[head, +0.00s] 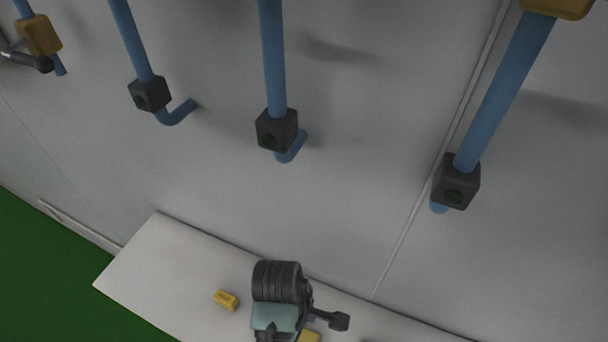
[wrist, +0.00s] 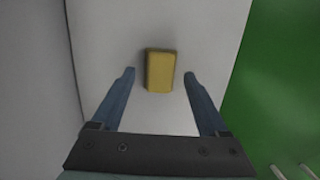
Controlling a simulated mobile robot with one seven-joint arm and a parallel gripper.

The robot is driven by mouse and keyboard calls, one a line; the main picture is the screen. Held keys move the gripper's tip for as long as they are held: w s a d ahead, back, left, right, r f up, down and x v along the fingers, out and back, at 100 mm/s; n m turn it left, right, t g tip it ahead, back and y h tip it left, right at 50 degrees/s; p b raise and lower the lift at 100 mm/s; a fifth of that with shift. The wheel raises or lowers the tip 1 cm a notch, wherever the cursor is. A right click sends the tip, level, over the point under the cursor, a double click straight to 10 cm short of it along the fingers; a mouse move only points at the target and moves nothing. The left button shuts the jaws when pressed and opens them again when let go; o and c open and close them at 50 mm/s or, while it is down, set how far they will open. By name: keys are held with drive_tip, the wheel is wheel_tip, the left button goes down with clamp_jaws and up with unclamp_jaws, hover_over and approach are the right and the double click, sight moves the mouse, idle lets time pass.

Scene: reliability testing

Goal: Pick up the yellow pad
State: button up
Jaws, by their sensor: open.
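In the wrist view, a yellow pad (wrist: 160,70) lies on a pale bench top, ahead of my gripper base. My gripper (wrist: 160,77) is open, with its two blue fingers on either side of the pad in the picture and visible gaps to it. The height of the fingertips above the bench is hard to judge. In the head view, one yellow pad (head: 226,300) lies on the bench and another yellow piece (head: 309,337) is cut off at the bottom edge. I cannot tell which one the wrist view shows. My fingers are not clear in the head view.
The pale bench (head: 165,265) stands against a grey wall (head: 350,230), with green floor (head: 40,280) beyond its edge. Blue bars (head: 275,60) with dark end blocks (head: 277,130) show above the bench. The bench's left end is clear apart from the pad.

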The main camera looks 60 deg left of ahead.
sight(303, 336)
drive_tip(key=shift+d+f, duration=0.1)
drive_tip(key=shift+f, duration=0.4)
drive_tip(key=shift+w, duration=0.1)
clamp_jaws()
drive_tip(key=shift+r, duration=0.1)
wheel_tip(303, 336, up, 8)
drive_tip(key=p, duration=0.3)
drive_tip(key=shift+r, duration=0.15)
drive_tip(key=shift+r+p, duration=0.75)
drive_tip(key=shift+p, duration=0.2)
